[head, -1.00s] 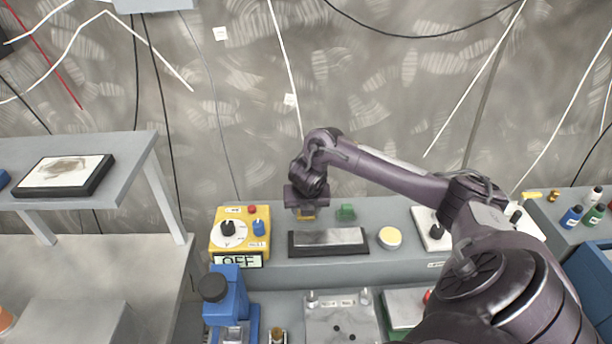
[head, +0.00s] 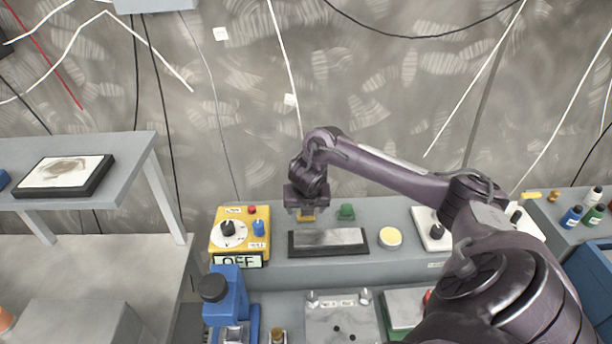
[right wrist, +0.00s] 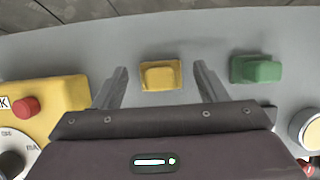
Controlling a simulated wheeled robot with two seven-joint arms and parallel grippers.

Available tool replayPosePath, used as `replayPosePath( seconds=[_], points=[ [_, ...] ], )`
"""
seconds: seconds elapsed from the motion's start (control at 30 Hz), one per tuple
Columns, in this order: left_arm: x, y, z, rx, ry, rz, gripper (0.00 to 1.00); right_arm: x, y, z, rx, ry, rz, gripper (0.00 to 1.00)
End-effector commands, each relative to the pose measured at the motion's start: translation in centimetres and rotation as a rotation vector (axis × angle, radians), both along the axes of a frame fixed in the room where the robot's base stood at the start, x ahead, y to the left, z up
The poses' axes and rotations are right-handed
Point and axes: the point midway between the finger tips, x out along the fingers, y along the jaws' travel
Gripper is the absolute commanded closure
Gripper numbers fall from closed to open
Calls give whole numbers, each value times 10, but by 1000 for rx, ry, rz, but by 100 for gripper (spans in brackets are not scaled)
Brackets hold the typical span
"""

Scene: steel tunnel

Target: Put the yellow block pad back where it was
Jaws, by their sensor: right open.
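The yellow block pad (right wrist: 160,76) rests on the grey shelf behind the dark-framed plate, and its top edge shows in the head view (head: 306,217). My right gripper (right wrist: 161,80) is open above it. In the right wrist view the two fingers stand on either side of the pad, with a gap on each side. In the head view my right gripper (head: 306,212) hides part of the pad. My left gripper is not in view.
A green block pad (head: 346,212) stands just right of the yellow one. The yellow control box (head: 240,232) is at the left, the dark-framed plate (head: 328,251) in front, and a round cream disc (head: 390,237) at the right. The wall is behind.

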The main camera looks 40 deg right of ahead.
Motion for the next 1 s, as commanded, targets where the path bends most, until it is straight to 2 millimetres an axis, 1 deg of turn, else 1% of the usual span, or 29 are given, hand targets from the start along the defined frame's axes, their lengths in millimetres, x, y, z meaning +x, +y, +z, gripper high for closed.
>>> replayPosePath(
  seconds=[0.13, 0.2, 0.27, 0.3, 0.4, 0.5, 0.63, 1.0],
  points=[
    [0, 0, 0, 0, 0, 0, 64, -7, 6, 27, -4, -4, 3, 34],
    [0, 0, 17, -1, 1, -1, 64, -12, 10, 49, -5, -6, 3, 34],
    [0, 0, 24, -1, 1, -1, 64, -16, 13, 62, -5, -5, 2, 34],
    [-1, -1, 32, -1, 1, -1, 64, -18, 15, 71, -5, -6, 1, 34],
    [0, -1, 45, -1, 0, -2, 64, -24, 20, 87, -5, -4, 1, 34],
    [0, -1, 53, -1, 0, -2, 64, -29, 24, 98, -4, -4, 1, 34],
    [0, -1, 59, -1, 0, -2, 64, -32, 27, 105, -1, -2, 0, 34],
    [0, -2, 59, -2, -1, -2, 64, -34, 28, 105, 0, -1, -1, 34]
  ],
)
